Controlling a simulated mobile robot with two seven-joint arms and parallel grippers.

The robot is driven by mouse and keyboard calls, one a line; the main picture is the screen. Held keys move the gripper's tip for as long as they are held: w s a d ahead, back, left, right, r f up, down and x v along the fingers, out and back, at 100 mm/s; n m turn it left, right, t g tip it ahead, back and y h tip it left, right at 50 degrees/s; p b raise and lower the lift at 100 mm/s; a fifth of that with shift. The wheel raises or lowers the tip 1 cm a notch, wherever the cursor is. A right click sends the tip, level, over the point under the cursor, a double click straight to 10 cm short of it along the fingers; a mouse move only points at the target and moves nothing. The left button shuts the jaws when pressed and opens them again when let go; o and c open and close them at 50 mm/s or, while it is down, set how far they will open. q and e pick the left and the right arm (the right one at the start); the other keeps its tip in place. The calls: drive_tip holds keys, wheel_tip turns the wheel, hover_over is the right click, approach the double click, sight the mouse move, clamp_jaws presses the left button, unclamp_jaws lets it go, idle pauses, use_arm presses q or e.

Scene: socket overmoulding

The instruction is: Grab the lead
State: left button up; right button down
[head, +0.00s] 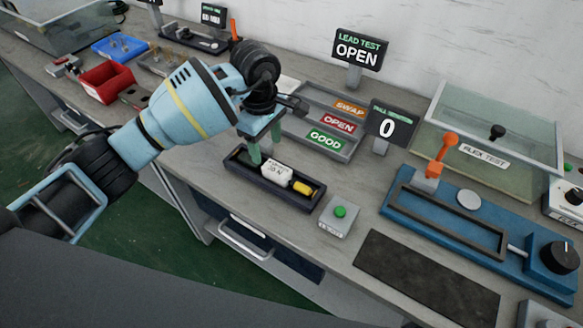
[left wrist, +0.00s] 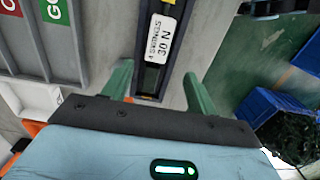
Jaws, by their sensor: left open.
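A dark narrow tray (head: 300,201) lies on the bench, holding a white tag (head: 277,172) and a yellow piece (head: 303,188). In the left wrist view the tag (left wrist: 161,36) reads 30 N. I cannot clearly make out a lead; the yellow piece may be part of one. My left gripper (head: 264,147) is open, its green fingers pointing down over the left end of the tray. In the left wrist view the open fingers (left wrist: 158,72) stand on either side of the tray (left wrist: 143,50), with nothing held between them. My right gripper is not in view.
A sorting rack marked SWAP, OPEN and GOOD (head: 343,152) stands behind the tray. A green-button box (head: 338,218) is to its right. A blue pull fixture with an orange lever (head: 400,213), display signs (head: 391,123) and a red bin (head: 106,84) also stand on the bench.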

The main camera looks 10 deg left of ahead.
sight(268, 164)
use_arm(q)
drive_tip(key=shift+w+a+r, duration=0.25)
drive_tip(key=shift+w, duration=0.05)
drive_tip(key=shift+s+a+f, duration=0.1)
drive_tip(key=shift+f, duration=0.45)
drive_tip(key=shift+d+f, duration=0.2)
drive_tip(key=shift+f, duration=3.15)
drive_tip(key=c, duration=1.2)
drive_tip(key=shift+r, duration=0.1)
